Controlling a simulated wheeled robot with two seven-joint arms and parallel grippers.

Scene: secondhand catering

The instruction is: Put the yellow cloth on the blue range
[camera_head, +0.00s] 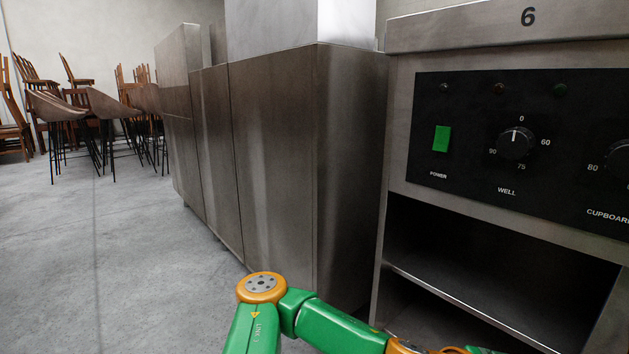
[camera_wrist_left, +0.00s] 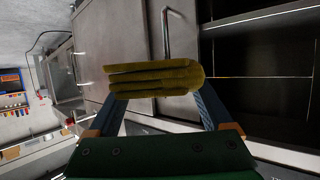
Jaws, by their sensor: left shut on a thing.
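The yellow cloth (camera_wrist_left: 150,77) is folded into layers and shows in the left wrist view. My left gripper (camera_wrist_left: 158,92) is shut on it, with a finger at each side. The cloth is held in the air, clear of any surface that I can make out. In the head view one green and orange arm of mine crosses the bottom, and its gripper is not visible there. My right gripper is not in view. No blue range can be made out in either view.
A steel unit with a black control panel (camera_head: 480,130) and open shelves (camera_head: 470,305) stands at the right. Steel cabinets (camera_head: 270,150) stand beside it. Stacked chairs and tables (camera_head: 85,105) are at the back left. The grey floor (camera_head: 110,240) at the left is clear.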

